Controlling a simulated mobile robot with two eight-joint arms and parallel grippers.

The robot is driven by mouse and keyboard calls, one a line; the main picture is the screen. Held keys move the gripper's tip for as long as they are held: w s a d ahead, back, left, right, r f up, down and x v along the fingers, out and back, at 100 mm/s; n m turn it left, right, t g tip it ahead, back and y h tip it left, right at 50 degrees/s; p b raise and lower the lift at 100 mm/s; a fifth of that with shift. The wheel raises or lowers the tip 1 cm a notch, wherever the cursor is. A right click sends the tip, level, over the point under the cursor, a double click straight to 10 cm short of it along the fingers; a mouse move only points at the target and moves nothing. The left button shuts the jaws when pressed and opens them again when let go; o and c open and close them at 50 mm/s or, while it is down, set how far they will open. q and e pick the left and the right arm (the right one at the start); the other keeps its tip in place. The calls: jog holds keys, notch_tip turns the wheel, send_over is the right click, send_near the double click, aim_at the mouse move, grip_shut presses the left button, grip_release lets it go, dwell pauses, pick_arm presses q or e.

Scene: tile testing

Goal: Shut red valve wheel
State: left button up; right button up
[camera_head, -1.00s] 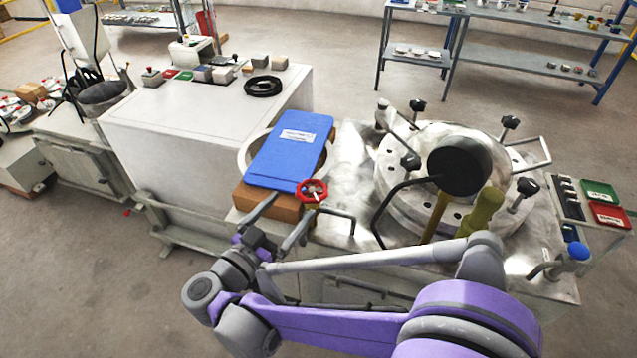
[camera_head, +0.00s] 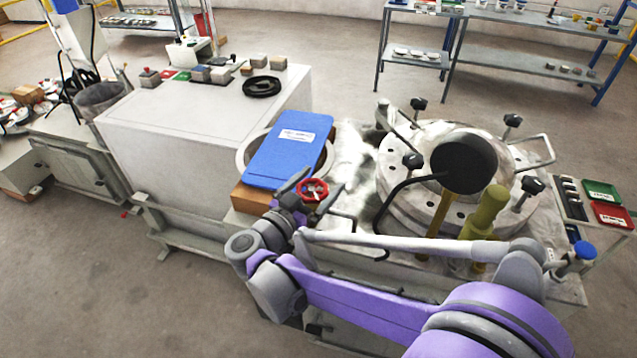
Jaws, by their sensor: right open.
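The red valve wheel (camera_head: 313,190) is small. It sits at the front edge of the metal machine top, just right of the blue clipboard-like board (camera_head: 290,150). My right gripper (camera_head: 318,182) comes in from the front, with its grey fingers open. One finger is at the left side of the wheel and the other at its right. The wheel shows between the fingers; I cannot tell whether they touch it. The valve body below the wheel is mostly hidden by my gripper. My left gripper is not in view.
A brown block (camera_head: 250,198) lies under the board, left of the wheel. A bent metal handle stands close to the right of the gripper. Further right is a round flanged lid (camera_head: 395,200) with black knobs. A white cabinet (camera_head: 190,140) stands to the left.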

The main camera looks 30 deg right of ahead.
jog(key=c, duration=1)
jog(key=shift+c, duration=0.2)
jog(key=shift+m+g, duration=0.3)
jog(key=shift+g, duration=0.1)
jog(key=m+g, duration=0.1)
jog(key=g, duration=0.1)
jog(key=m+g+h+p, duration=0.1)
jog(key=g, duration=0.1)
jog(key=s+m+g+p, duration=0.1)
jog(key=m+g, duration=0.1)
jog(key=shift+d+g, duration=0.1)
jog(key=shift+g, duration=0.2)
jog(key=shift+r+m+g, duration=0.1)
jog(key=shift+m+g, duration=0.3)
jog(key=m+g+p, duration=0.1)
jog(key=p, duration=0.2)
jog(key=m+g+p, duration=0.1)
jog(key=g+p, duration=0.1)
jog(key=p, duration=0.2)
jog(key=shift+s, duration=0.35)
jog(key=shift+m+g+p, duration=0.3)
jog(key=shift+g+p, duration=0.2)
jog(key=shift+p, duration=0.2)
jog(key=shift+f, duration=0.2)
